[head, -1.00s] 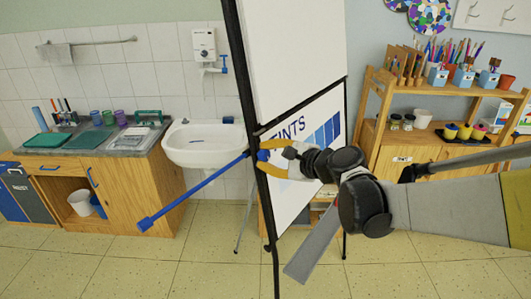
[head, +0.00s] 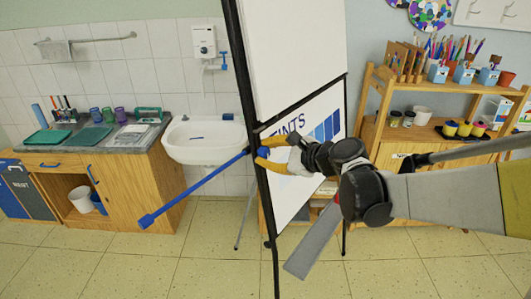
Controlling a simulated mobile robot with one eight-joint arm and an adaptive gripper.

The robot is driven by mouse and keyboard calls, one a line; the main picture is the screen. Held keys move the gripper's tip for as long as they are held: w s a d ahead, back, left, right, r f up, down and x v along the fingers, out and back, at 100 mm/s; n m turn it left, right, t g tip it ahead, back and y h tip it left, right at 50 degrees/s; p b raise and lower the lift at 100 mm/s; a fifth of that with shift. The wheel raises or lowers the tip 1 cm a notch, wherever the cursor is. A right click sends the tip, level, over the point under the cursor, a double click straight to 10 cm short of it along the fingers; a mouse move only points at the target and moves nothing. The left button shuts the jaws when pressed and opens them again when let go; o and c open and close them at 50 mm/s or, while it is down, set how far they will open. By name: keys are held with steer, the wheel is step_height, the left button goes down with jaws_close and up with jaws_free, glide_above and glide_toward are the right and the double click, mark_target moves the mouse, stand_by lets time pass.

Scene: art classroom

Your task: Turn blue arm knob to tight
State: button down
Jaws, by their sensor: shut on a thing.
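The blue arm (head: 193,190) sticks out from the black easel frame, sloping down to the left to a blue end piece. The blue knob (head: 263,153) sits where the arm meets the frame, partly hidden by my gripper. My gripper (head: 262,153), with yellow-orange fingers, reaches in from the right and is shut on the knob, one finger above it and one below. The pointer or marks on the knob are too small to read.
The easel (head: 239,70) holds white boards and a "TINTS" chart (head: 322,130). A white sink (head: 192,140) and a wooden cabinet (head: 125,195) stand behind at the left. A shelf (head: 450,90) with paint pots and brushes is at the right. Floor in front is free.

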steer(key=c, duration=1.1)
jaws_free()
steer(key=shift+o, duration=0.2)
steer(key=v, duration=1.2)
steer(key=s+d+f+n+g+h+b, duration=0.1)
steer(key=s+d+f+n+h+b, duration=0.3)
steer(key=s+f+n, duration=0.4)
steer(key=s+d+f+n+g+h+b, duration=0.1)
steer(key=s+d+f+n+h+b, duration=0.3)
steer(key=s+f+n, duration=0.5)
step_height(320, 180, down, 2)
steer(key=shift+s+d+f+g+h+b, duration=0.1)
steer(key=shift+s+d+g+h+b, duration=0.25)
steer(key=shift+s+d+h, duration=0.7)
